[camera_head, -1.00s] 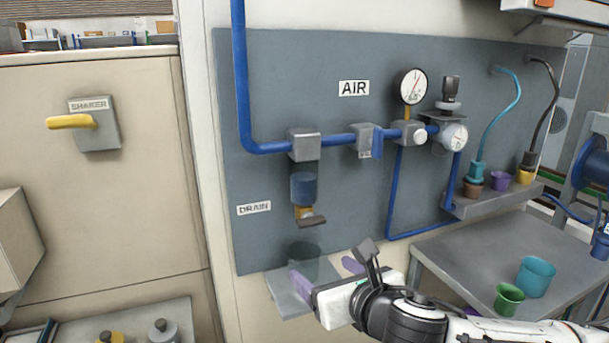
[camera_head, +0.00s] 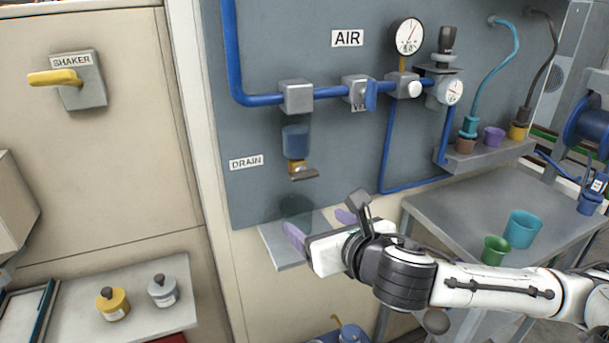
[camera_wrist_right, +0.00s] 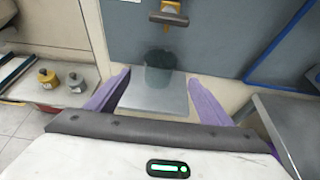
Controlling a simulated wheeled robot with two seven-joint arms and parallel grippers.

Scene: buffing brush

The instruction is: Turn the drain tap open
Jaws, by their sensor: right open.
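The drain tap (camera_head: 303,174) is a flat brownish-grey lever on a brass fitting, under a blue-tinted bowl (camera_head: 296,141) beside the DRAIN label (camera_head: 246,162). It also shows at the top of the right wrist view (camera_wrist_right: 169,17). My right gripper (camera_head: 318,224) is open and empty, below the tap and apart from it. Its purple fingers (camera_wrist_right: 160,95) spread on either side of a dark see-through cup (camera_wrist_right: 159,70) on a small grey shelf (camera_wrist_right: 152,103), with the cup beyond the fingertips. My left gripper is not in view.
A blue air pipe (camera_head: 262,100) with gauges runs across the grey panel. A grey table (camera_head: 450,212) with a teal cup (camera_head: 522,229) and a green cup (camera_head: 495,249) stands right. Yellow (camera_head: 113,303) and grey (camera_head: 162,290) bottles stand lower left. Panel space around the tap is clear.

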